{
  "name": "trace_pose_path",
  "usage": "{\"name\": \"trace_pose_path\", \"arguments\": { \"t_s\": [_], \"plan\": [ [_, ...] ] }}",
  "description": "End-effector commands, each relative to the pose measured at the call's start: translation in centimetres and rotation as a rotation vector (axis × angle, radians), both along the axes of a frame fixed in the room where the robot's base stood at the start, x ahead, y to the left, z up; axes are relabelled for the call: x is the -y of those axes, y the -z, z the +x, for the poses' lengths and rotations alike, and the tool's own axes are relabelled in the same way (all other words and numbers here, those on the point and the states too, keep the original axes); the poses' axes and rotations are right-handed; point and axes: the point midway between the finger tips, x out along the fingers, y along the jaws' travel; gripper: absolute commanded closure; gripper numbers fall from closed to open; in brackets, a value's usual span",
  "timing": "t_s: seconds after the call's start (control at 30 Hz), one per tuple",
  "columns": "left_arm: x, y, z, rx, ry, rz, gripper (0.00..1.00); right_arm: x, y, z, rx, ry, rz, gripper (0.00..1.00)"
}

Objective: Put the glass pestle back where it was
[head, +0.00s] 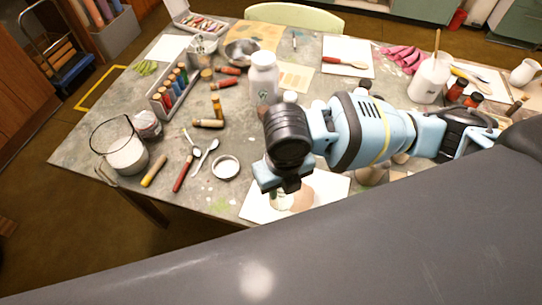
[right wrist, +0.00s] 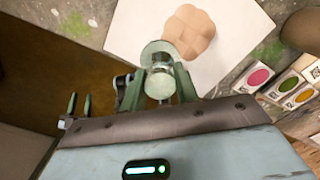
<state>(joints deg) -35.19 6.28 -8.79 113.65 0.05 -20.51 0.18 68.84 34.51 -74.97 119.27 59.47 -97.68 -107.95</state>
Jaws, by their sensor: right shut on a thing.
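My right gripper (head: 284,184) points down over the white sheet near the table's front edge. In the right wrist view the gripper (right wrist: 160,86) is shut on the clear glass pestle (right wrist: 159,58), whose round flat end shows beyond the fingers. The pestle (head: 281,201) is mostly hidden by the gripper in the head view. A peach-brown patch of pigment (right wrist: 190,30) lies on the white sheet (right wrist: 135,32), beside the pestle's round end. I cannot tell whether the pestle touches the sheet. My left gripper is not in view.
A small round dish (head: 226,167), a red-handled tool (head: 185,172) and a glass beaker (head: 125,155) stand to the left. A white bottle (head: 263,75) is behind my arm. A white jug (head: 429,80) stands at right. Colour swatch cards (right wrist: 285,90) lie right of the sheet.

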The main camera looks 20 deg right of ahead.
Motion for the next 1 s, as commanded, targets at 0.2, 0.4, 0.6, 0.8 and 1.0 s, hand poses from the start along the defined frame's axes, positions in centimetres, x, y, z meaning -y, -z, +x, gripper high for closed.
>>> {"name": "trace_pose_path", "arguments": {
  "t_s": [0.2,0.4,0.6,0.8,1.0],
  "plan": [
    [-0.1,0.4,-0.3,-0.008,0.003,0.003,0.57,0.6,0.5,5.2,0.000,0.004,0.000,0.89],
    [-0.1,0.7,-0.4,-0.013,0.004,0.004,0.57,1.0,0.8,9.1,-0.001,0.003,0.002,0.89],
    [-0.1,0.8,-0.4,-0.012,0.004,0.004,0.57,1.2,1.0,10.6,0.000,0.001,0.002,0.89],
    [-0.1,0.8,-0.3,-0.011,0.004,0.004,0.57,1.3,1.0,10.9,0.001,0.001,0.002,0.89],
    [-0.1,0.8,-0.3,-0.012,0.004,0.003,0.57,1.4,2.4,11.5,-0.004,0.001,0.001,0.89]
  ]
}}
